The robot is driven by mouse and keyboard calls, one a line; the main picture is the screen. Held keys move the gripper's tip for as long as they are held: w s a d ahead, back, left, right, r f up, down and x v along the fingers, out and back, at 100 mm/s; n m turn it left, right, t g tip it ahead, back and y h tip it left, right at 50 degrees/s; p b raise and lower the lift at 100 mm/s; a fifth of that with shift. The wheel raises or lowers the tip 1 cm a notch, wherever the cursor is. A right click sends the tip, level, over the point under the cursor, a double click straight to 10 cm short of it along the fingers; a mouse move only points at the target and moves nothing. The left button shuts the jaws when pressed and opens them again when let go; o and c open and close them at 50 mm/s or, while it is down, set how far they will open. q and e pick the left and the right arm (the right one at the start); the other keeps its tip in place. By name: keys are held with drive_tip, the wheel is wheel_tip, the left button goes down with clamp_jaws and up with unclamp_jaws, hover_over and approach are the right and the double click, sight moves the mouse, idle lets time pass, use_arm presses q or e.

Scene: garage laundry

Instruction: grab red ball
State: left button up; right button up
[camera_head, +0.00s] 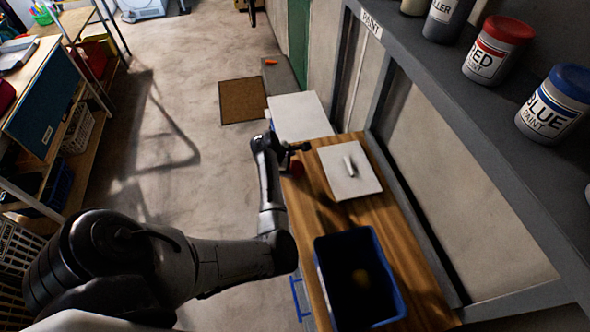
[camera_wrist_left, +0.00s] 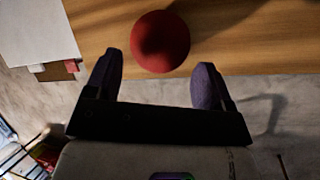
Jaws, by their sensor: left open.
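The red ball (camera_wrist_left: 160,41) rests on the wooden bench top near its edge in the left wrist view. In the head view the red ball (camera_head: 297,167) is a small red patch, partly hidden by my left arm. My left gripper (camera_wrist_left: 157,80) is open, its two dark fingers apart on either side of the ball's near side. The ball lies just beyond the fingertips, and nothing is held. In the head view my left gripper (camera_head: 296,148) hangs over the bench's left edge by the ball. My right gripper is not in view.
On the wooden bench (camera_head: 412,262) are a blue bin (camera_head: 399,300) with a blurred yellowish thing inside, and a white board (camera_head: 367,184) bearing a small white cylinder (camera_head: 349,166). A white surface (camera_head: 300,113) adjoins its far end. A shelf with paint cans (camera_head: 498,48) overhangs the right.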

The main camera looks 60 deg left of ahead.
sight(292, 166)
use_arm(q)
drive_tip(key=shift+x, duration=2.75)
drive_tip(key=shift+r, duration=0.1)
drive_tip(key=c, duration=0.6)
